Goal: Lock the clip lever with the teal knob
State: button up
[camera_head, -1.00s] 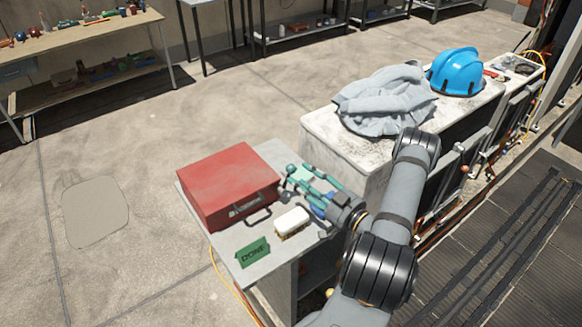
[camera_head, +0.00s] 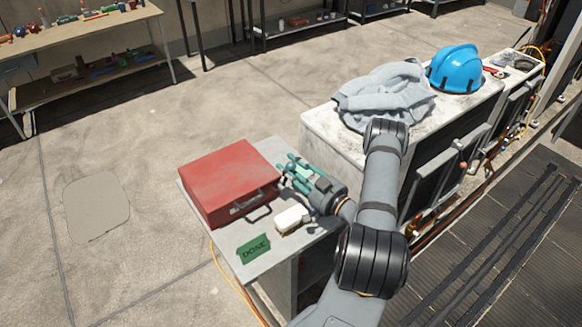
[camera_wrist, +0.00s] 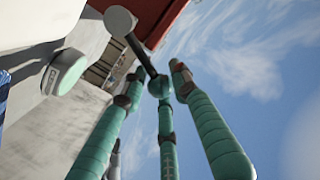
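The lever in the wrist view is a dark rod (camera_wrist: 142,55) running from a grey round disc (camera_wrist: 119,20) to a small teal knob (camera_wrist: 159,86). My gripper (camera_wrist: 158,74) has teal fingers spread around this knob, with a fingertip on either side. I cannot tell whether any finger touches it. In the head view my gripper (camera_head: 288,170) is at the right side of the red case (camera_head: 228,182), low over the small table. The knob is hard to tell from the teal fingers there.
A white-topped brush or block (camera_head: 292,218) and a green DONE sign (camera_head: 253,249) stand on the small grey table (camera_head: 222,240). A rounded teal-faced piece (camera_wrist: 67,72) shows left in the wrist view. A cabinet with a grey cloth (camera_head: 385,98) and blue helmet (camera_head: 455,70) stands behind.

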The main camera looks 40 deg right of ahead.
jog(key=c, duration=0.6)
jog(key=shift+a+f, duration=0.1)
grip_shut()
